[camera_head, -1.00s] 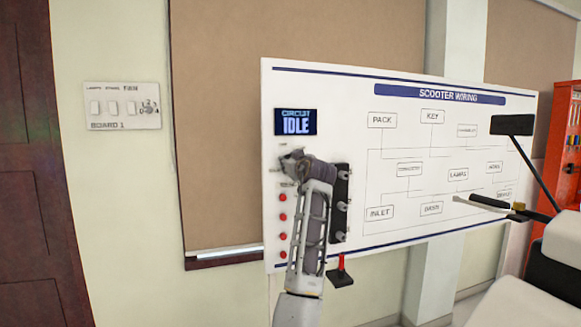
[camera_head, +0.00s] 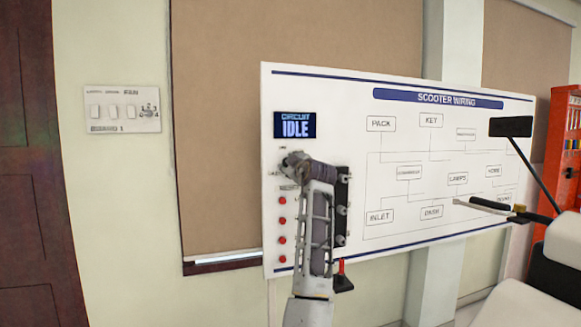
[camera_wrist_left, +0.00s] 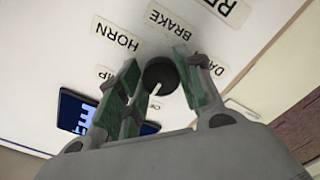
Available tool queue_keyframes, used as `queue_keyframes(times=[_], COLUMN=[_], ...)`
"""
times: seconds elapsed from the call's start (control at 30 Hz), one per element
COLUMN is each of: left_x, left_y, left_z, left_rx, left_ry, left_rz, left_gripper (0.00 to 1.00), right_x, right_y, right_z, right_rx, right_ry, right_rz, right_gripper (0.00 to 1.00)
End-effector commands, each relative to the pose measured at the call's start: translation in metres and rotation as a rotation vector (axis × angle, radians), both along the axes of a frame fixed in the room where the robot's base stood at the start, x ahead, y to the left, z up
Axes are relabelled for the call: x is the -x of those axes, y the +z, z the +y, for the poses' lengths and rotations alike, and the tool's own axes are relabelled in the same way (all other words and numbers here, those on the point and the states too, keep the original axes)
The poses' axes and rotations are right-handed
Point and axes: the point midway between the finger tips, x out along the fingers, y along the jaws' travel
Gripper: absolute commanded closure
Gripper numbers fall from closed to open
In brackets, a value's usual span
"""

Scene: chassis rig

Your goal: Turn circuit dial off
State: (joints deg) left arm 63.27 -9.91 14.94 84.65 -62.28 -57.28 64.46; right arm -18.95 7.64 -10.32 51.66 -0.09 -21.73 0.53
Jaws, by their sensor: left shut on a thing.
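The scooter wiring board (camera_head: 330,90) stands upright in the head view. Its small screen (camera_head: 295,125) reads "CIRCUIT IDLE". My left gripper (camera_head: 290,162) is at the board's left part, below the screen, and hides the dial in the head view. In the left wrist view the dial (camera_wrist_left: 160,74) is a round dark knob with a white pointer line, between the green-padded fingers of my left gripper (camera_wrist_left: 158,88). The fingers are closed on the knob's sides. An "OFF"-like label by the knob is too small to read surely. My right gripper is not in view.
Several red buttons (camera_head: 282,221) run down the board's left edge. A dark strip with grey knobs (camera_head: 342,210) is just right of my arm. A red-and-black lever (camera_head: 342,278) sits below. A scooter's handlebar (camera_head: 495,206) and mirror (camera_head: 511,127) stand at the right.

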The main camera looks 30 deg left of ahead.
Motion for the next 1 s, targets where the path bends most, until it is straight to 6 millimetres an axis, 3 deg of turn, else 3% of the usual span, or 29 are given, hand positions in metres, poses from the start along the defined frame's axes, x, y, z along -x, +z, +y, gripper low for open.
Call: queue_keyframes(times=[0.27, 0.3, 0.43, 1.0], left_x=[-0.002, -0.002, -0.001, 0.005], left_y=[-0.006, -0.006, -0.005, -0.001], left_z=[-0.001, 0.0, 0.0, -0.006], left_rx=[0.008, 0.007, 0.005, 0.0], left_ry=[-0.001, -0.001, 0.0, 0.0], left_rz=[0.009, 0.01, 0.007, 0.002], left_gripper=[0.88, 0.59, 0.42, 0.42], right_x=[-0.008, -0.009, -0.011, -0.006], right_y=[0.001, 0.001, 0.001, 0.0], right_z=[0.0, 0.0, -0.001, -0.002], right_rx=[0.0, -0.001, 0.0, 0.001], right_ry=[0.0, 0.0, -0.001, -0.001], right_rz=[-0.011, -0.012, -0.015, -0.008], right_gripper=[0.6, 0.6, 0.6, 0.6])
